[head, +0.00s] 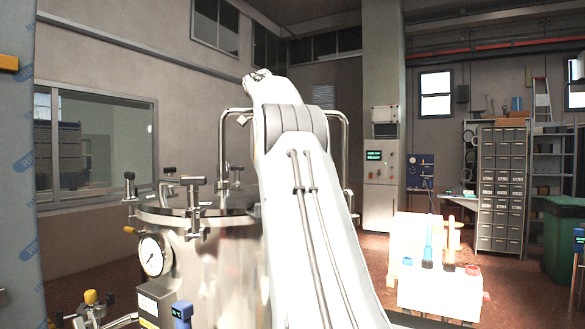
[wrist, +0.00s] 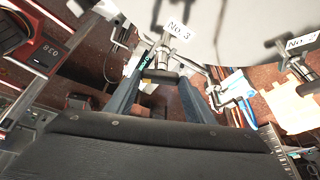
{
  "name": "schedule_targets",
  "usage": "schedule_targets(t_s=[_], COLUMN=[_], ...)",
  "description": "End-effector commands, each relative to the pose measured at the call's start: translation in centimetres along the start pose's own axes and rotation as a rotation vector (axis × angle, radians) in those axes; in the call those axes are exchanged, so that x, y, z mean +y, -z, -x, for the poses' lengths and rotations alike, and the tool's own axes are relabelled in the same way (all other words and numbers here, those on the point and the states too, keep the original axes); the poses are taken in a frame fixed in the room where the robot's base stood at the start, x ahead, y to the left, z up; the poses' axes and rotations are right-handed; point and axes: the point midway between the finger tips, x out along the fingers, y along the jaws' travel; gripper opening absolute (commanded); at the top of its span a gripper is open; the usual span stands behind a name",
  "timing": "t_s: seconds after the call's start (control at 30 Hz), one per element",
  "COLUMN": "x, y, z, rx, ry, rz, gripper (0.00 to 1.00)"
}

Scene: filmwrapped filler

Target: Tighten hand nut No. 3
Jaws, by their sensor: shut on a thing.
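Hand nut No. 3 (wrist: 165,60) is a metal nut with a dark crossbar, below the white "No 3" label (wrist: 179,28) at the lid edge in the wrist view. My gripper (wrist: 161,76) has its two blue-grey fingers on either side of the nut's bar, shut on it. Where the fingers touch the bar is too small to see clearly. In the head view the steel vessel (head: 185,265) stands at left with T-shaped hand nuts around its lid, one at the front (head: 194,184). My arm hides the vessel's right side, and my gripper does not show there.
The pale vessel lid (wrist: 240,25) fills the top of the wrist view, with a "No. 2" label (wrist: 301,41) at right. A pressure gauge (head: 155,255) sits on the vessel. A white stand (head: 440,290) with bottles is at right. Bent pipes (head: 232,125) rise behind the vessel.

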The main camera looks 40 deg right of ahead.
Motion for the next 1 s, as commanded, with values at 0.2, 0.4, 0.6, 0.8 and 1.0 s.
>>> schedule_targets(t_s=[0.2,0.4,0.6,0.8,1.0], x=[0.01,0.01,0.03,0.19,0.42], y=[-0.01,-0.02,-0.01,0.06,0.13], z=[-0.07,-0.05,-0.02,0.09,0.07], rx=[0.0,0.0,0.0,0.0,0.0], ry=[-0.002,-0.001,0.003,0.043,0.128], rz=[0.001,0.001,0.009,0.109,0.318], gripper=[0.67,0.67,0.67,0.67,0.67])
